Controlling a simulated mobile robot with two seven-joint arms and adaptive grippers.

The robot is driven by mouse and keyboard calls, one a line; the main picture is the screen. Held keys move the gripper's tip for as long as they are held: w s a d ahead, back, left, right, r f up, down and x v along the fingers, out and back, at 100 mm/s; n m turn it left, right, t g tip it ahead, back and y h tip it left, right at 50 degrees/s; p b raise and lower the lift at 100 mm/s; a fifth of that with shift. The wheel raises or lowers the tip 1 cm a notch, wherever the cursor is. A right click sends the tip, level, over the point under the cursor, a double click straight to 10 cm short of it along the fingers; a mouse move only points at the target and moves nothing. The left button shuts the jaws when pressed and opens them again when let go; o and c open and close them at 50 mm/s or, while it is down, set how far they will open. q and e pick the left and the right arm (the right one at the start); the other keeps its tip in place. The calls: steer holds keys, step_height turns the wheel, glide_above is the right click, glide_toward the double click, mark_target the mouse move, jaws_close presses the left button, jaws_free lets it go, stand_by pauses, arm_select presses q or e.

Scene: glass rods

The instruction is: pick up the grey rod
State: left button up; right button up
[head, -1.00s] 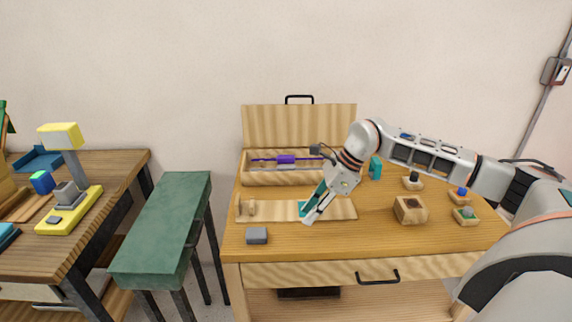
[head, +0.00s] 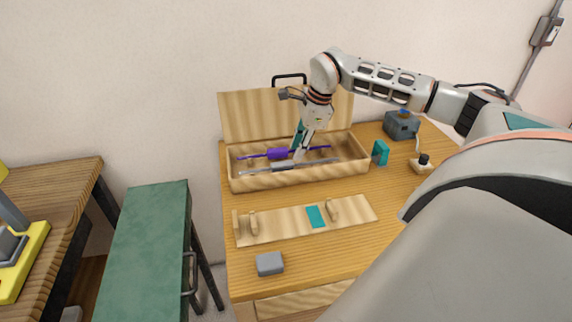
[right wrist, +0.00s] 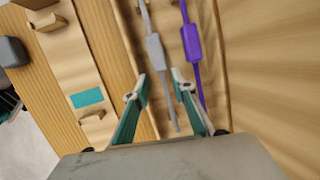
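The grey rod (head: 318,162), with a thicker grey block at its middle, lies in the open wooden case (head: 270,183), in front of the purple rod (head: 277,154). My right gripper (head: 300,154) points down into the case at the grey rod's block. In the right wrist view its open fingers (right wrist: 159,80) stand apart, with the grey rod (right wrist: 153,48) passing between them in the picture. The purple rod (right wrist: 191,42) is just outside the right finger. I cannot tell the fingertips' exact height above the rod. My left gripper is out of view.
A wooden board with upright pegs and a teal patch (head: 288,222) lies in front of the case. A grey block (head: 270,263) sits near the table's front edge. A teal object (head: 380,152) stands right of the case. The case lid (head: 250,115) stands open behind.

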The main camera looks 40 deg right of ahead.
mark_target(291, 162)
steer(key=shift+x, duration=2.75)
steer(key=shift+w+a, duration=0.1)
steer(key=shift+a, duration=0.05)
jaws_close()
